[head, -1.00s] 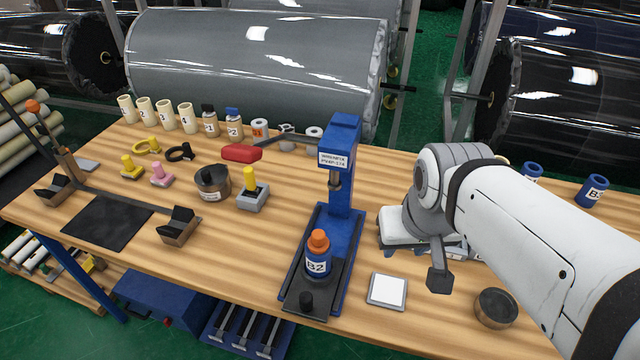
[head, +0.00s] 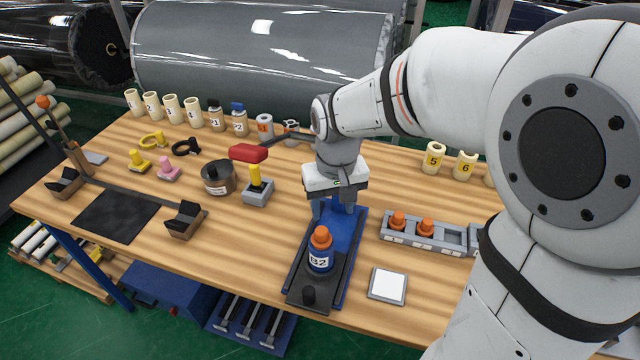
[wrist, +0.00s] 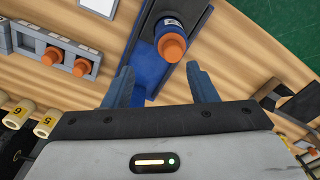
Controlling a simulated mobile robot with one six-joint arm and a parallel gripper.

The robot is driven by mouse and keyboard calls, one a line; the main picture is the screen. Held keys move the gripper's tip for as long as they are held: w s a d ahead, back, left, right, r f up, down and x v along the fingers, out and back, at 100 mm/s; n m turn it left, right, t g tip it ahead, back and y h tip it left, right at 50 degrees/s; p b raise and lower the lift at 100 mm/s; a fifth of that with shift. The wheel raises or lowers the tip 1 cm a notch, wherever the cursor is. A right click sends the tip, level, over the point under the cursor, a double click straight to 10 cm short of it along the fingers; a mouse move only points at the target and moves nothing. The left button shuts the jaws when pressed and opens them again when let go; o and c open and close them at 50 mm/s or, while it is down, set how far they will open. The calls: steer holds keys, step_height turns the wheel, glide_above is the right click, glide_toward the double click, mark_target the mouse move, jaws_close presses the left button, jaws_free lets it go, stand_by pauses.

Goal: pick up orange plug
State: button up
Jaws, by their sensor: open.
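An orange plug (head: 321,238) sits upright in the top of the blue roll core labelled B2 (head: 320,261), on the black plate of the blue press (head: 346,230). My gripper (head: 337,208) is open and empty, pointing down just behind that plug, in front of the press column. In the wrist view the plug (wrist: 172,47) lies ahead of the gap between the blue fingers (wrist: 162,82), apart from both. Two more orange plugs (head: 398,220) (head: 425,227) stand in a grey tray (head: 452,235) to the right. My arm hides most of the press column.
A white square pad (head: 388,284) lies right of the press. A red press handle (head: 248,153), a grey block with a yellow peg (head: 257,190) and a dark round pot (head: 217,178) are to the left. Cream tubes (head: 433,158) stand at the back right. Bare wood lies left of the press.

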mark_target(321, 230)
steer(key=shift+w+a+f, duration=0.3)
steer(key=shift+a, duration=0.15)
steer(key=shift+w+a+f, duration=0.25)
steer(key=shift+a+f, duration=0.05)
steer(key=shift+a, duration=0.15)
steer(key=shift+a+f+p, duration=0.2)
steer(key=shift+f+p, duration=0.85)
steer(key=shift+f, duration=2.85)
steer(key=c, duration=0.7)
steer(key=shift+r, duration=0.1)
